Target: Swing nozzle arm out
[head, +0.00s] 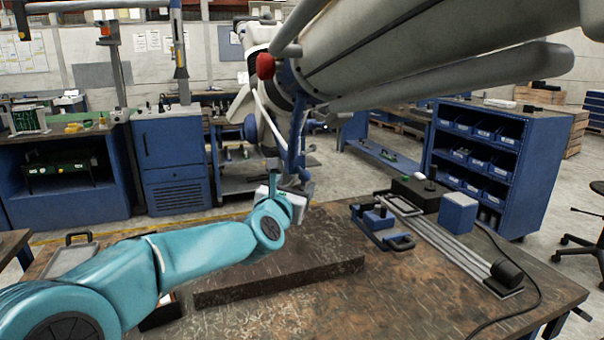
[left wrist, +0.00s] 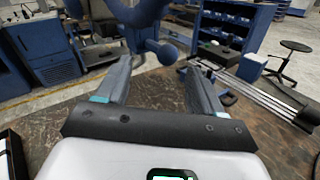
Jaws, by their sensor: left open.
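The large pale grey microscope arm (head: 400,45) comes in from the upper right in the head view. Its near end has a red knob (head: 265,66) and a dark blue curved bar (head: 290,135) hanging down. In the left wrist view a blue bar (left wrist: 140,14) with a round knob (left wrist: 167,53) shows at the top, by my fingers. My teal left arm reaches in from the left. My left gripper (head: 290,182) is open at the bar's lower end, and its spread fingers show in the wrist view (left wrist: 160,78). Whether it touches the bar is unclear. My right gripper is not in view.
A worn brown workbench (head: 400,300) lies below, with a raised dark slab (head: 280,275) under my gripper. A blue clamp device (head: 380,225), metal rails (head: 450,245) and a small blue-and-white box (head: 458,212) stand on its right. A blue bin cabinet (head: 490,155) is behind.

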